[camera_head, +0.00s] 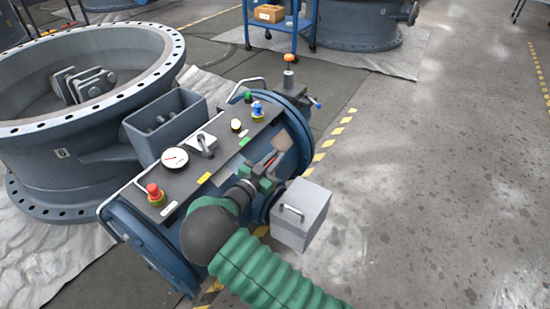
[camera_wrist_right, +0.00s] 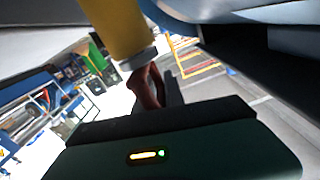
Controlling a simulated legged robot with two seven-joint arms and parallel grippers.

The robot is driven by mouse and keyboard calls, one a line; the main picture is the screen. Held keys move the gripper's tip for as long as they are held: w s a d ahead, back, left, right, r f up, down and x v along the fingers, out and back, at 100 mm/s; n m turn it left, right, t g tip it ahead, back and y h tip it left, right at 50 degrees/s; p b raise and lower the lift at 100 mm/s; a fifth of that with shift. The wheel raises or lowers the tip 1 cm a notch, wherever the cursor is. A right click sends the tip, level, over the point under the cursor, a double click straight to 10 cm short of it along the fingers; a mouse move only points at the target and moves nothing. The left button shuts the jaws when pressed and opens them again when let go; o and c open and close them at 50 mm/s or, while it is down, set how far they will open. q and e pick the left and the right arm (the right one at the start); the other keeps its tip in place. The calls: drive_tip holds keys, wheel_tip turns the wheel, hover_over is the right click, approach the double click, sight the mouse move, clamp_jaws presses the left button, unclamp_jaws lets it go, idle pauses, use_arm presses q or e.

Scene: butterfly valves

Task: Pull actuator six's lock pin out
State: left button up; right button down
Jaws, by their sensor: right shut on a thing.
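The blue actuator (camera_head: 165,245) lies beside a large flanged butterfly valve (camera_head: 85,120), whose small number plate (camera_head: 62,153) is too small to read surely. My right gripper (camera_head: 268,172) is at the actuator's near right side, below the dark control panel, shut on a small reddish part, apparently the lock pin (camera_head: 272,160). In the right wrist view, a reddish-brown loop-like part (camera_wrist_right: 148,85) shows at the jaws, just below a yellow cylinder with a grey end (camera_wrist_right: 115,35). The pin's shaft and how deep it sits are hidden. My left gripper is out of view.
The panel (camera_head: 215,155) carries a gauge (camera_head: 174,159), a red button (camera_head: 154,192) and a blue knob (camera_head: 257,109). A grey box with a handle (camera_head: 302,215) stands out close right of my gripper. A blue cart (camera_head: 280,25) stands behind.

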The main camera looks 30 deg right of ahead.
drive_tip(key=shift+w+a, duration=0.15)
drive_tip(key=shift+a, duration=0.05)
idle(0.6)
wheel_tip(320, 180, up, 4)
drive_tip(key=p, duration=0.4)
drive_tip(key=shift+r, duration=0.2)
drive_tip(key=shift+f, duration=0.15)
drive_tip(key=c, duration=1.5)
unclamp_jaws()
